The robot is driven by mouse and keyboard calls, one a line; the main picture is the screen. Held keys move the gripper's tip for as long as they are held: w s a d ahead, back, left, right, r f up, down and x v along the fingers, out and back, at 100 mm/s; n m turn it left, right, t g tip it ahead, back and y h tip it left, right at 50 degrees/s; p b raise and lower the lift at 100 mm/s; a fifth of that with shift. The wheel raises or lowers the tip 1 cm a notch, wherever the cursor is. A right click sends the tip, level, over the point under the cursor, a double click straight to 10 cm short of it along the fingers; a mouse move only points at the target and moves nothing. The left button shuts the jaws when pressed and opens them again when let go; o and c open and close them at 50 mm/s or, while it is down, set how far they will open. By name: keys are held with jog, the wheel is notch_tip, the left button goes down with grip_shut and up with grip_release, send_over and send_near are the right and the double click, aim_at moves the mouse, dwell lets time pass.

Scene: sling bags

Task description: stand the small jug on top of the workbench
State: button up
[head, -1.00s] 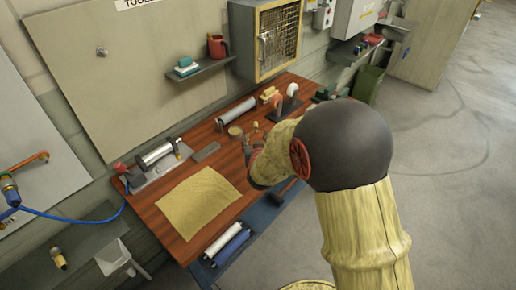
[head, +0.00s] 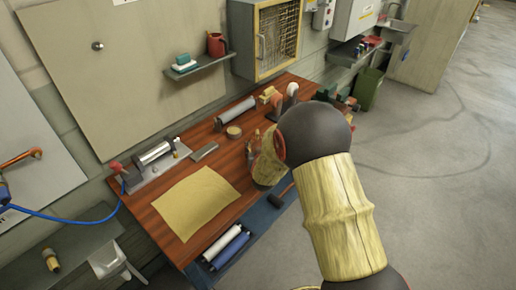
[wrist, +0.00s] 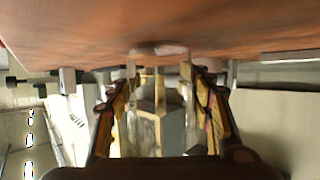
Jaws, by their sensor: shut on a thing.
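My gripper (wrist: 159,88) shows in the wrist view with a finger on each side. It is shut on a clear, see-through vessel (wrist: 160,112), which I take to be the small jug; its outline is faint. The wrist view appears upside down, with the reddish wooden workbench (wrist: 230,25) across the top. In the head view the workbench (head: 222,160) stands along the wall. My arm hides the fingers and the jug there. My gripper end is over the bench's right front part. I cannot tell whether the jug touches the bench.
A yellow mat (head: 195,202) covers the bench's left front. A round tin (head: 233,132), a grey roller (head: 236,111) and a metal cylinder device (head: 154,154) stand behind. A red mug (head: 216,45) is on a wall shelf.

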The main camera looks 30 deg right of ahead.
jog(key=o, duration=1.3)
